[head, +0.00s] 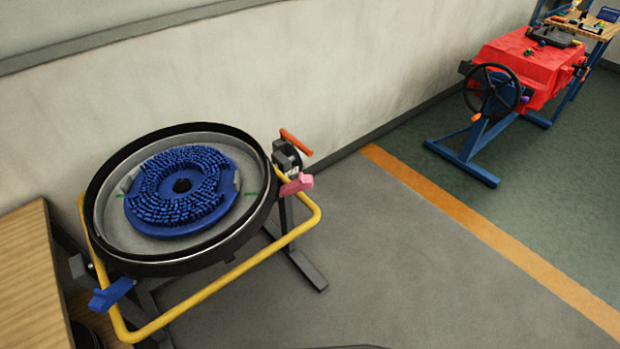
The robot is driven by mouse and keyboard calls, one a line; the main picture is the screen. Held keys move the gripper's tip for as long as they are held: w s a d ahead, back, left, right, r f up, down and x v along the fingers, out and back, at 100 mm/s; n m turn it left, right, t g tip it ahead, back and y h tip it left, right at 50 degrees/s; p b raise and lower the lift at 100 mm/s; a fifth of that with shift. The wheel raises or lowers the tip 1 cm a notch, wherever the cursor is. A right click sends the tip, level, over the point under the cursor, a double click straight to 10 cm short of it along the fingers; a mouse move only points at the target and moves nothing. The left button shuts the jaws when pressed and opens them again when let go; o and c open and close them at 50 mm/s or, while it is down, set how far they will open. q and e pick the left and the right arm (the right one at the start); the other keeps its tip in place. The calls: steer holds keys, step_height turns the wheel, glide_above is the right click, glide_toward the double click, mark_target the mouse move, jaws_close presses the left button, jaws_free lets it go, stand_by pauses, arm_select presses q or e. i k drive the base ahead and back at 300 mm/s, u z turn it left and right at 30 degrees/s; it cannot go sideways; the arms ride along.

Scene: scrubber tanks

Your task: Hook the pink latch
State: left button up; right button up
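The pink latch (296,184) sticks out from the right side of a round black-rimmed tank (262,219), close to a yellow tube frame (312,222). From this view I cannot tell whether it is hooked. A blue latch (111,294) sits at the tank's lower left, over the yellow frame. A blue round brush (167,217) with blue bristles lies inside the tank. Neither of my grippers is in view.
An orange-handled valve (297,142) stands just behind the pink latch. A wooden table (28,275) is close at the left. A red-covered bench with a black steering wheel (492,92) stands far right. The grey floor (400,260) right of the tank is clear.

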mark_target(304, 182)
steer(key=z, duration=0.35)
steer(key=i, duration=0.9)
steer(key=u, duration=0.4)
